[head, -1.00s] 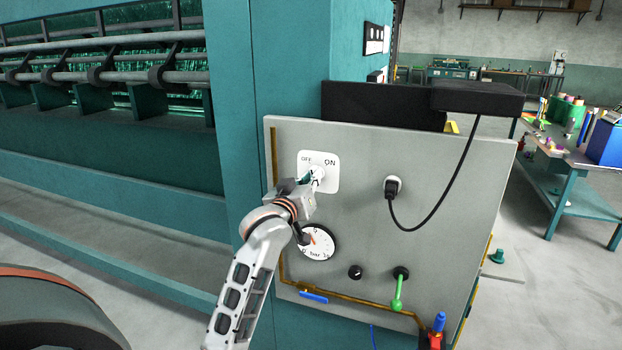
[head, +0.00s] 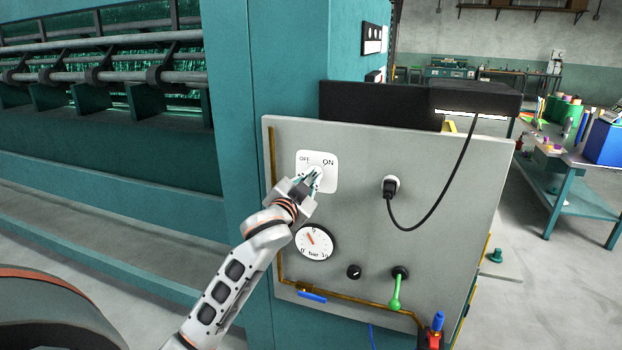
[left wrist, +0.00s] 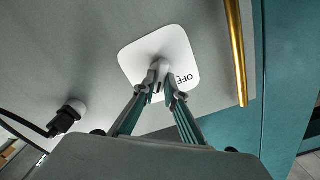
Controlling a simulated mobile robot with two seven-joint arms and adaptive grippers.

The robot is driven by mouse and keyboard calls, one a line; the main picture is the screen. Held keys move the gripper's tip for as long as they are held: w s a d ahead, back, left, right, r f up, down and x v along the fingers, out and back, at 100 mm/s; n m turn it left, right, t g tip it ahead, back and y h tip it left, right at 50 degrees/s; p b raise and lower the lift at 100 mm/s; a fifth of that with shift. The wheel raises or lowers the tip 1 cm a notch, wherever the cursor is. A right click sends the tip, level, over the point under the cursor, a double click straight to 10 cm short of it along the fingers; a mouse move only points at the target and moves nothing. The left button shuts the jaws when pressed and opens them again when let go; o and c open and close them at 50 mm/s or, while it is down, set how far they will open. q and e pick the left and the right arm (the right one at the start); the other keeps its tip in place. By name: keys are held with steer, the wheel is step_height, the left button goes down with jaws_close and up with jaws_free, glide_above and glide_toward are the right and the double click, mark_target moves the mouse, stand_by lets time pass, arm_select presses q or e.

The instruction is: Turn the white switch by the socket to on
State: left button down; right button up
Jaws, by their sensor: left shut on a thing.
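The white switch is a rounded square plate (head: 330,180) marked OFF and ON, on the grey panel (head: 440,250) in the head view. Its round knob (left wrist: 163,66) shows in the left wrist view between the fingertips. My left gripper (head: 313,178) is shut on this knob, with the arm coming in from the lower left. The fingers hide part of the knob, so its pointer is hard to read. The socket (head: 392,181) with a black plug and cord is to the right of the switch. My right gripper is not in view.
A pressure gauge (head: 315,243) sits just below the switch. A black knob (head: 354,272), a green lever (head: 396,290) and a brass pipe (head: 365,306) are lower on the panel. A black lamp (head: 475,97) above the panel has a lit white strip.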

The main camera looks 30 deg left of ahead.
arm_select(q)
steer(key=shift+m, duration=0.8)
steer(key=c, duration=2.1)
jaws_free()
steer(key=shift+s, duration=0.1)
steer(key=v, duration=1.2)
steer(key=shift+f, duration=0.1)
